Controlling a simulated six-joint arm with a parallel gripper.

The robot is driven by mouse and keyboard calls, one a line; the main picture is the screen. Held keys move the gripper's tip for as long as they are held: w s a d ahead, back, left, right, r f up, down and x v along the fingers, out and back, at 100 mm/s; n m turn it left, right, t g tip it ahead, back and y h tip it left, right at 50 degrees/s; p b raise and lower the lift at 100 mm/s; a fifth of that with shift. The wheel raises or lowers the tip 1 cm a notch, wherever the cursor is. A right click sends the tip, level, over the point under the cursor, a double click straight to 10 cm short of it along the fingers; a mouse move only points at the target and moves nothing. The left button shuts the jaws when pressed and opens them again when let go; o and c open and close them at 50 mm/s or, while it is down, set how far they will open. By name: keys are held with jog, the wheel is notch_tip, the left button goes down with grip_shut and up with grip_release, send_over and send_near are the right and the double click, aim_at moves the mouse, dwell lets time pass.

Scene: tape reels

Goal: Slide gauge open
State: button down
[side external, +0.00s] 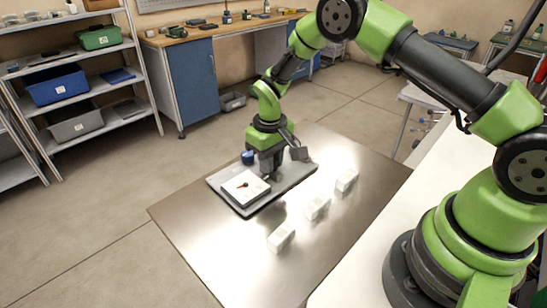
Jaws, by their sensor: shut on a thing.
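The gauge (243,189) is a white, square-faced box with a dark edge and a small red pointer on top. It sits on the left front part of a flat grey base plate (292,183) on the table. My gripper (267,171) points down at the gauge's far right edge, low over the plate. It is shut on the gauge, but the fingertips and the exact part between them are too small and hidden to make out. A blue round piece (248,157) shows just left of my gripper, partly hidden by it.
Three white blocks (348,180), (317,207), (281,237) stand in a row on the shiny brown table (215,250), right of and in front of the plate. The table's left front is clear. Shelves (85,85) and a workbench (205,75) stand well behind.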

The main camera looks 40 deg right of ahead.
jog(key=c, duration=1.1)
grip_release()
jog(key=shift+a, duration=0.1)
notch_tip(320, 180, up, 10)
notch_tip(320, 180, up, 9)
jog(key=t, duration=0.2)
send_over(278, 183)
jog(key=s+r+m+t+y, duration=0.1)
jog(key=s+r+m+t, duration=0.1)
jog(key=s+r, duration=0.5)
jog(key=s+t, duration=0.1)
jog(key=s, duration=0.3)
jog(key=s+a+r+m+t, duration=0.1)
jog(key=s, duration=0.4)
jog(key=s+r+t+y, duration=0.1)
jog(key=s, duration=0.4)
jog(key=shift+a+r+m, duration=0.15)
jog(key=shift+a+m, duration=0.15)
jog(key=shift+a, duration=0.05)
